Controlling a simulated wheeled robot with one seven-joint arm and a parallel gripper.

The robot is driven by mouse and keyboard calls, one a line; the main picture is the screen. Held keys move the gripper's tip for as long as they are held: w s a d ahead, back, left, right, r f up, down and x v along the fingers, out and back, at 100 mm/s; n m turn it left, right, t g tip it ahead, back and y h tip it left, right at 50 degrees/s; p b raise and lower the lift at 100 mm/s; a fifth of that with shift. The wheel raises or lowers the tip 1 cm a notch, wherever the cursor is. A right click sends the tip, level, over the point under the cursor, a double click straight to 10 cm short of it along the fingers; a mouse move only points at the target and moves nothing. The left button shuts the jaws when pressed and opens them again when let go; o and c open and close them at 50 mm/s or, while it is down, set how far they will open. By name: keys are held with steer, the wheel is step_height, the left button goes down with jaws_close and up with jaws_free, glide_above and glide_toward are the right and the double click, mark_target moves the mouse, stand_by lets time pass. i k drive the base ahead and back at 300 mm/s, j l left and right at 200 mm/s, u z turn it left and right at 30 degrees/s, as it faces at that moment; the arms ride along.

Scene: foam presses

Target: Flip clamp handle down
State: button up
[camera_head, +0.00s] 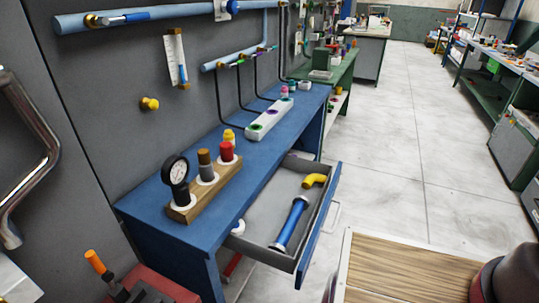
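A clamp handle (96,263) with an orange grip shows in the lower left corner of the head view. It stands raised and leans up to the left from a dark clamp body (130,291). The clamp sits on a red base (158,284), which the bottom edge of the picture cuts off. The lower part of the clamp is out of view. My gripper is not in view.
A blue workbench (150,205) with an open drawer (258,255) stands right of the clamp. A wooden rack (215,186) stands on it. A bent metal bar (45,140) is at left. A wooden top (400,270) is at lower right. The floor beyond is clear.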

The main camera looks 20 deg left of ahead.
mark_target(107, 276)
steer(key=k+u, duration=0.1)
steer(key=u, duration=0.2)
steer(key=k+u, duration=0.1)
steer(key=u, duration=0.2)
steer(key=i+l+u, duration=0.1)
steer(key=u, duration=1.95)
steer(key=k+j, duration=0.1)
steer(key=j, duration=0.15)
steer(key=k+j, duration=0.1)
steer(key=j, duration=0.1)
